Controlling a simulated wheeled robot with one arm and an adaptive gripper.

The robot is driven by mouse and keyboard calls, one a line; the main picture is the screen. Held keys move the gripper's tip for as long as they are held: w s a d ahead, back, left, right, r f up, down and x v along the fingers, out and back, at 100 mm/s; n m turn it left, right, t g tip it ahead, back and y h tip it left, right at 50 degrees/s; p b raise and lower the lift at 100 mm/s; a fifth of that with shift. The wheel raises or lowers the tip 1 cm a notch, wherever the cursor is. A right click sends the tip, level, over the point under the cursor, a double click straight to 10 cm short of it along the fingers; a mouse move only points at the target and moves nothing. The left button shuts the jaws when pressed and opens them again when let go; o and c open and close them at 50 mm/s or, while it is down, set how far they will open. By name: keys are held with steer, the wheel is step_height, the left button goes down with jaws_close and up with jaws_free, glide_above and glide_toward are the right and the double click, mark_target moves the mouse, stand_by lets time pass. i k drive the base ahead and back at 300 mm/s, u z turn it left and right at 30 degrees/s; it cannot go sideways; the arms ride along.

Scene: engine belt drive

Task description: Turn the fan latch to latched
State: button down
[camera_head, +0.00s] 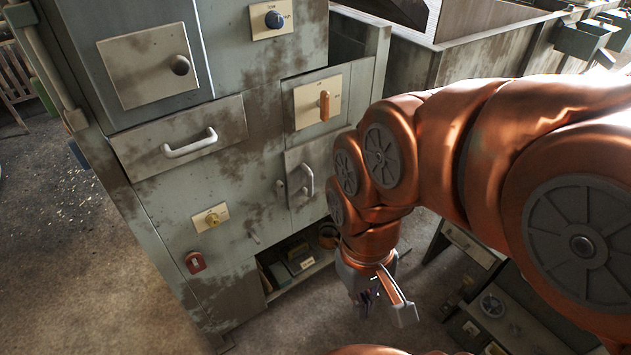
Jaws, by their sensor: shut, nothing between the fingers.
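The cabinet front (258,165) carries several controls, and their labels are too small to read, so I cannot tell which is the fan latch. An orange upright handle (324,106) sits on a cream plate at the upper right. A dark blue knob (273,19) sits on a cream plate at the top. My gripper (384,308) hangs low, right of the cabinet's open bottom shelf, apart from all these controls. It is shut and empty.
A drawer with a white handle (190,144) and a small door with a handle (307,182) are on the cabinet. Small items stand on the low shelf (300,280). A dark rack (495,310) stands at the lower right. The floor at left (80,270) is clear.

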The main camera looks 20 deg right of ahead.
mark_target(279, 188)
steer(key=u, duration=0.05)
steer(key=k, duration=0.65)
steer(key=u, duration=1)
steer(key=i, duration=0.45)
